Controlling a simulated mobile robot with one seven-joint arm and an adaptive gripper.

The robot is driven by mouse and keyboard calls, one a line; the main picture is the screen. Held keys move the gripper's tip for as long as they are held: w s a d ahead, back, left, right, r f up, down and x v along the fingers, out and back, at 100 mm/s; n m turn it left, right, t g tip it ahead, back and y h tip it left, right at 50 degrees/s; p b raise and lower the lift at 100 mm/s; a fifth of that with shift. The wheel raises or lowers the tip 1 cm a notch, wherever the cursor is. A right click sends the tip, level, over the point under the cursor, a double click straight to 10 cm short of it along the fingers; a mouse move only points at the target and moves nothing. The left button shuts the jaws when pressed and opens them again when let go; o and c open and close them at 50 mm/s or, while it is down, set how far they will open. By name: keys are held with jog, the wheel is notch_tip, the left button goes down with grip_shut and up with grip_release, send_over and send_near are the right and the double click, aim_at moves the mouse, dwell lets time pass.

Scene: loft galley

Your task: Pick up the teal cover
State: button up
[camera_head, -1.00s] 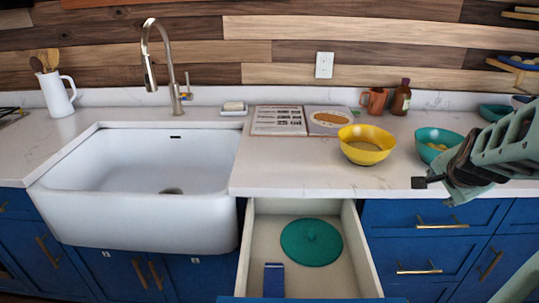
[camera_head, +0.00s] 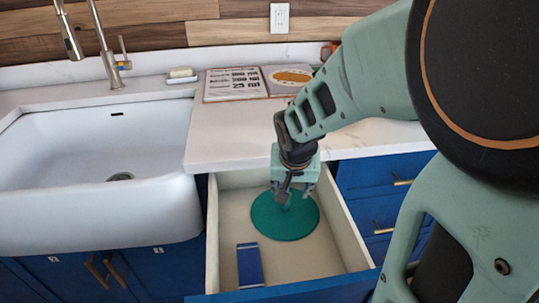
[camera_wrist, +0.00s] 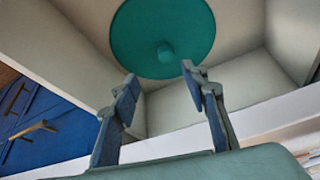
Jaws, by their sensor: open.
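The teal cover (camera_head: 287,222) is a round flat disc lying in the open drawer (camera_head: 222,225), toward its back. In the wrist view the cover (camera_wrist: 160,25) shows with a small round knob near its middle. My gripper (camera_head: 290,198) points down above the cover and hides part of it in the head view. In the wrist view my gripper's two fingers (camera_wrist: 160,82) stand wide apart with nothing between them, and the knob appears beyond the fingertips. I cannot tell whether the fingertips touch the cover.
A blue box (camera_head: 249,265) lies in the drawer, in front of the cover and to its left. The drawer walls surround both. The white sink (camera_head: 90,190) is at left.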

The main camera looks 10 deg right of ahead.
jog(key=b, duration=0.2)
send_over(285, 207)
jog(key=f, duration=0.5)
jog(key=shift+s+d, duration=0.3)
jog(key=x, duration=0.1)
jog(key=b+x, duration=0.1)
jog(key=x, duration=0.2)
jog(key=shift+s+a+f, duration=0.1)
jog(key=shift+a+f, duration=0.1)
jog(key=shift+a, duration=0.05)
jog(key=shift+w+f+b, duration=0.3)
jog(key=shift+f, duration=0.2)
jog(key=shift+c, duration=0.3)
grip_shut()
jog(key=shift+r, duration=0.1)
